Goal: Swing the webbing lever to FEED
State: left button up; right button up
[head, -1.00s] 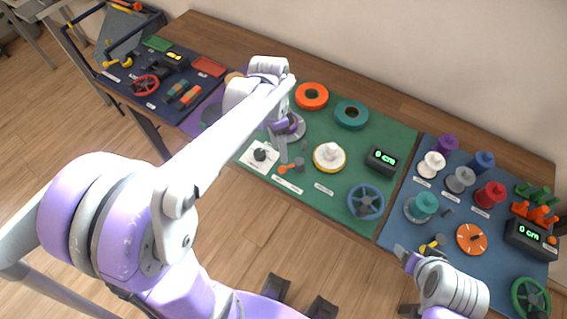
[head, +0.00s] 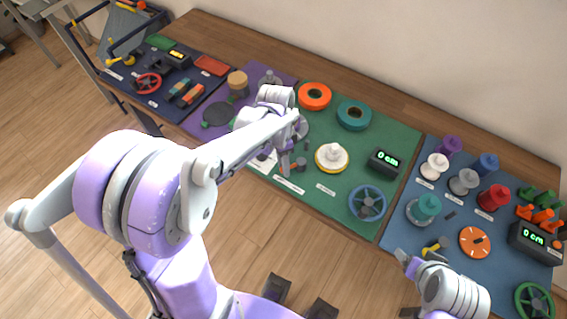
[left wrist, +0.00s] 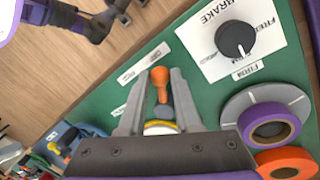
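The webbing lever, with an orange knob (left wrist: 159,77) on a dark arm, stands on the green mat (left wrist: 100,103). In the head view the orange lever (head: 289,168) is partly covered by my left gripper (head: 285,170). In the left wrist view my left gripper (left wrist: 161,80) is open, with one finger on each side of the lever; small gaps show beside the knob. White label strips (left wrist: 145,63) lie near it, their text not readable. My right gripper (head: 406,257) is low at the right, near a yellow-handled lever (head: 436,244); its opening is unclear.
A black brake knob (left wrist: 237,40) on a white card and a purple roll (left wrist: 270,127) on a grey disc are close to the left gripper. A white spool (head: 332,156), a display (head: 384,160) and a blue handwheel (head: 367,202) stand to the right on the mat.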

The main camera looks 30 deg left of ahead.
pick_arm(q)
grip_shut()
jog(key=shift+s+d, duration=0.1)
jog(key=shift+s+d+n+b, duration=0.25)
jog(key=shift+d+n+b, duration=0.15)
jog(key=shift+n, duration=0.7)
jog(key=n, duration=0.1)
jog(key=d+n+t, duration=0.1)
jog(key=shift+s+d+n, duration=0.1)
jog(key=shift+s+n, duration=0.15)
jog(key=shift+n, duration=0.05)
jog(key=d+n, duration=0.1)
jog(key=n, duration=0.1)
jog(key=d+n+b, duration=0.1)
jog(key=n, duration=0.1)
jog(key=shift+s+n+t, duration=0.1)
jog(key=shift+n+t, duration=0.2)
jog(key=shift+t, duration=0.1)
jog(key=shift+w+d+n+t, duration=0.15)
jog(key=shift+d+n, duration=0.25)
jog(key=shift+n, duration=0.45)
jog(key=shift+w+d+n+t, duration=0.15)
jog(key=shift+d+n, duration=0.25)
jog(key=shift+n, duration=0.45)
